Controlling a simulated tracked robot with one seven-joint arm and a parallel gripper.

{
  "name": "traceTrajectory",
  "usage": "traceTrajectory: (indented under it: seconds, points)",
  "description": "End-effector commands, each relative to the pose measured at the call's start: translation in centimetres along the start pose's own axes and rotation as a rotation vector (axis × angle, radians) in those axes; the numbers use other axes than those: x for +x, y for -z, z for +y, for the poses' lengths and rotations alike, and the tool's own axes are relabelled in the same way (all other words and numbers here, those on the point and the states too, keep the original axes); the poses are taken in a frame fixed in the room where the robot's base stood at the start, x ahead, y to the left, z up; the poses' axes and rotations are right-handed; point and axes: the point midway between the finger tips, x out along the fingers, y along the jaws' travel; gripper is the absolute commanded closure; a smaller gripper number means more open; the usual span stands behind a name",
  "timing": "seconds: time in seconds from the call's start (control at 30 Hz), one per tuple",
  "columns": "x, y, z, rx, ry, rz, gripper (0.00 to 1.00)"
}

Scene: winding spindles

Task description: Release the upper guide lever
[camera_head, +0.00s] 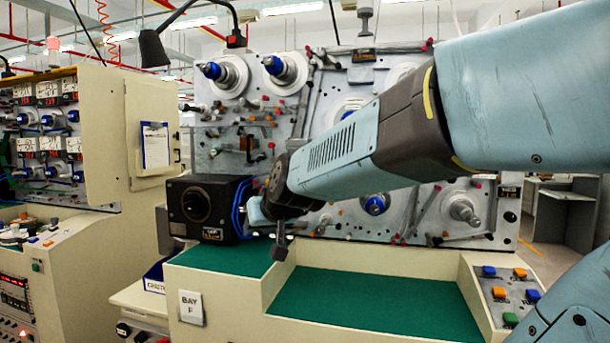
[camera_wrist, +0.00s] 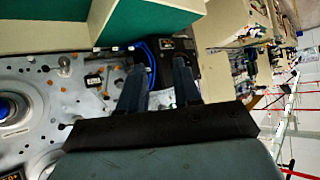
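The grey winding panel (camera_head: 300,130) carries blue-capped spindles and several small levers, some with red ends. One red-ended lever (camera_head: 428,44) shows near the panel's top. I cannot tell which one is the upper guide lever, and my arm hides the panel's middle. My gripper (camera_head: 279,248) hangs in front of the panel's lower left part, right of the black box. In the wrist view my gripper (camera_wrist: 158,68) has its two dark fingers apart, with nothing visible held between them. The panel (camera_wrist: 45,110) is at the left there, on its side.
The black box (camera_head: 197,205) with a round dial and blue cables stands close left of my gripper. Below is a green-topped bench (camera_head: 370,305) with a raised left part and a button console (camera_head: 508,290) at right. A cream cabinet (camera_head: 105,150) stands further left.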

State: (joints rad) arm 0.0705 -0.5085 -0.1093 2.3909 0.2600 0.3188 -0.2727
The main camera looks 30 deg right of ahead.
Motion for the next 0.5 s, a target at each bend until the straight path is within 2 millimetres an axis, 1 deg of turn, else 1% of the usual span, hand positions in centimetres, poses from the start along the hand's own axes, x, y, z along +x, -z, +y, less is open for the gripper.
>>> traceTrajectory:
  seconds: [0.03,0.07,0.1,0.17,0.2,0.27,0.3,0.33,0.4,0.5]
  points:
    - [1.4,1.9,1.6,0.020,-0.034,0.059,0.67]
    - [2.0,3.2,2.6,0.030,-0.058,0.100,0.67]
    - [2.8,4.8,4.2,0.042,-0.095,0.154,0.67]
    - [3.8,6.9,6.7,0.059,-0.160,0.231,0.67]
    - [4.3,8.2,8.6,0.069,-0.211,0.280,0.67]
    - [5.0,9.9,11.5,0.079,-0.292,0.347,0.67]
    - [5.3,10.8,13.5,0.086,-0.351,0.388,0.67]
    - [5.4,11.4,14.9,0.087,-0.396,0.416,0.67]
    - [5.5,12.5,18.1,0.093,-0.499,0.471,0.67]
    - [5.2,13.4,21.9,0.092,-0.630,0.527,0.67]
